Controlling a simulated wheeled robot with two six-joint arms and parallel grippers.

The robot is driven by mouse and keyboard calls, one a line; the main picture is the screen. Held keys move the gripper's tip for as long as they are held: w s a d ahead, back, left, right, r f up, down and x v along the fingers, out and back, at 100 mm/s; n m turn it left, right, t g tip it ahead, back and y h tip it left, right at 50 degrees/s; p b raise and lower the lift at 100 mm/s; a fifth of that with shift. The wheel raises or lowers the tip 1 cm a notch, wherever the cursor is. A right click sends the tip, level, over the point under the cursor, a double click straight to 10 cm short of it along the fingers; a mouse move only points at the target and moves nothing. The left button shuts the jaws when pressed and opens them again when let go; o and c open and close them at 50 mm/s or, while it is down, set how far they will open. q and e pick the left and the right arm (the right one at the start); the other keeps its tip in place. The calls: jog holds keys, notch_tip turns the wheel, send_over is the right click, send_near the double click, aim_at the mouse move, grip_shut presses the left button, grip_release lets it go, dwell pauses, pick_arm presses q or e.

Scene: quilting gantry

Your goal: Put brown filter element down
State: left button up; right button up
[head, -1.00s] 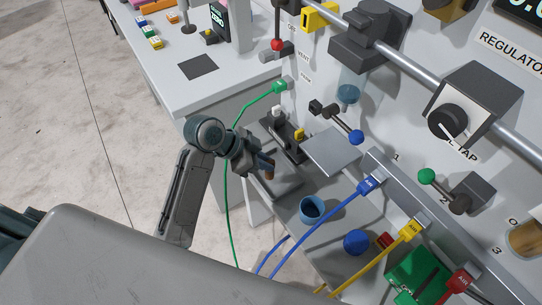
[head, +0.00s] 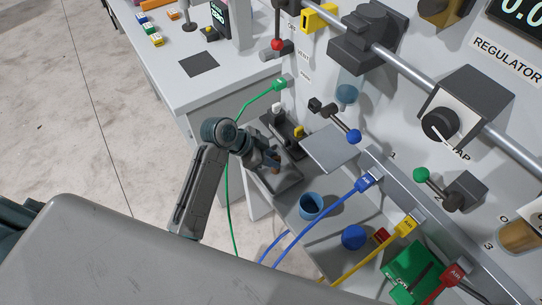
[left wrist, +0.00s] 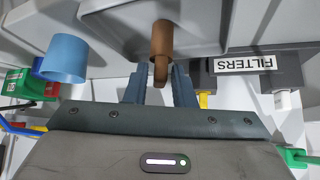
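The brown filter element (left wrist: 161,45) shows in the left wrist view between the two fingertips of my left gripper (left wrist: 159,75). Its far end meets a grey surface. A gap shows on each side of it, so the fingers look open and apart from it. In the head view the brown filter element (head: 276,170) is a small brown piece at the tip of my left gripper (head: 271,160), over a grey tray (head: 287,178). The gripper partly hides it there. My right gripper is not in view.
A blue cup (head: 311,206) stands right of the gripper. A block labelled FILTERS (left wrist: 238,68) is close beside the fingers. A grey plate (head: 330,148) sticks out from the panel. A green hose (head: 228,190) hangs behind my left arm; blue and yellow hoses run nearer.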

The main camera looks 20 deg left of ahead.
pick_arm(q)
jog(key=shift+o, duration=0.7)
jog(key=shift+a+r, duration=0.15)
jog(key=shift+r, duration=0.05)
jog(key=b+v, duration=0.1)
jog(key=v, duration=1)
jog(key=shift+a+r+b, duration=0.15)
jog(key=shift+r+b, duration=0.2)
jog(key=shift+b, duration=0.05)
jog(key=shift+s+f, duration=0.1)
jog(key=shift+s, duration=0.1)
